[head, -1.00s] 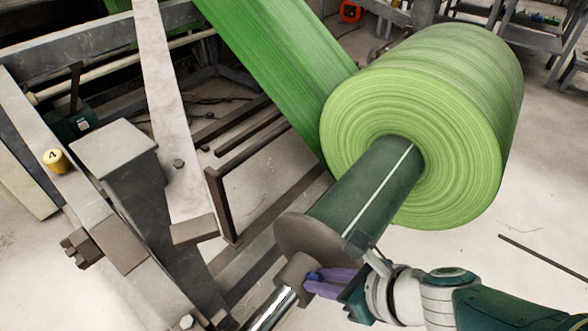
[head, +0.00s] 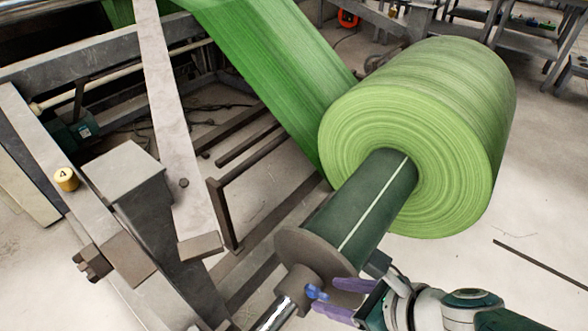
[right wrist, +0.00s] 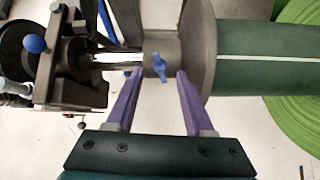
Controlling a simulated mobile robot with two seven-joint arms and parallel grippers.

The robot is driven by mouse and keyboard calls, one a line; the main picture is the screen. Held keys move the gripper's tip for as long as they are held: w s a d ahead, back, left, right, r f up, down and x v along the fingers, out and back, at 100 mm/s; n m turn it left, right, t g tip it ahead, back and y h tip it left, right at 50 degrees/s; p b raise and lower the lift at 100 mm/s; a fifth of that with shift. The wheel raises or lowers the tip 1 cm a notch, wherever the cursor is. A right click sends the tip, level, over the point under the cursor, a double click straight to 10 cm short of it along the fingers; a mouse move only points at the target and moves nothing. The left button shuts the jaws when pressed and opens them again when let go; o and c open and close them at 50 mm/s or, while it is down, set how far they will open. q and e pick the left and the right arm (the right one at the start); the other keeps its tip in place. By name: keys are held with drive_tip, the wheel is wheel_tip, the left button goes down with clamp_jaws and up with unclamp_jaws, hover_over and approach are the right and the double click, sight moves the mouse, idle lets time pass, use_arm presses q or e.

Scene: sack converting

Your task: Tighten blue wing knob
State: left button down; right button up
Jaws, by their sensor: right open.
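The blue wing knob (head: 316,292) sits on the grey collar (head: 298,282) beside the round flange at the near end of the green roll's shaft. It also shows in the right wrist view (right wrist: 160,66), just beyond the fingertips. My right gripper (head: 327,297) is open, with its purple fingers to the right of the knob in the head view. My left gripper is not in view.
The green roll (head: 420,140) sits on the dark green core (head: 360,205), its web running up left. The grey flange (head: 312,250) stands close to my right fingers. A steel frame (head: 130,175) fills the left. A blue ball handle (right wrist: 35,44) is at the wrist view's left.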

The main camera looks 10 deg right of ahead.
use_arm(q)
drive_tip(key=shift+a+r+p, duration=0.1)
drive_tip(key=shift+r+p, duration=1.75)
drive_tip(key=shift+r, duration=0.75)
use_arm(e)
drive_tip(key=shift+v, duration=2.9)
drive_tip(key=shift+d, duration=0.1)
drive_tip(key=s+d+r+n+g+h+p, duration=0.15)
drive_tip(key=d+r+n+p, duration=0.25)
drive_tip(key=r+n, duration=0.4)
drive_tip(key=s+d+r+n+g+p, duration=0.2)
drive_tip(key=s+d+r+n+p, duration=0.15)
drive_tip(key=r+n, duration=0.4)
drive_tip(key=s+a+r+n+h+p, duration=0.2)
drive_tip(key=s+r+n+p, duration=0.15)
drive_tip(key=r+n, duration=0.6)
drive_tip(key=s+a+r+n+h+p, duration=0.2)
drive_tip(key=r+n+p, duration=0.35)
drive_tip(key=r, duration=0.65)
use_arm(q)
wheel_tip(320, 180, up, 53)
drive_tip(key=p, duration=3.6)
drive_tip(key=shift+p, duration=0.3)
use_arm(e)
wheel_tip(320, 180, up, 37)
drive_tip(key=shift+n, duration=0.45)
drive_tip(key=shift+s+a+y, duration=0.1)
drive_tip(key=shift+s+y, duration=0.05)
drive_tip(key=shift+y, duration=0.1)
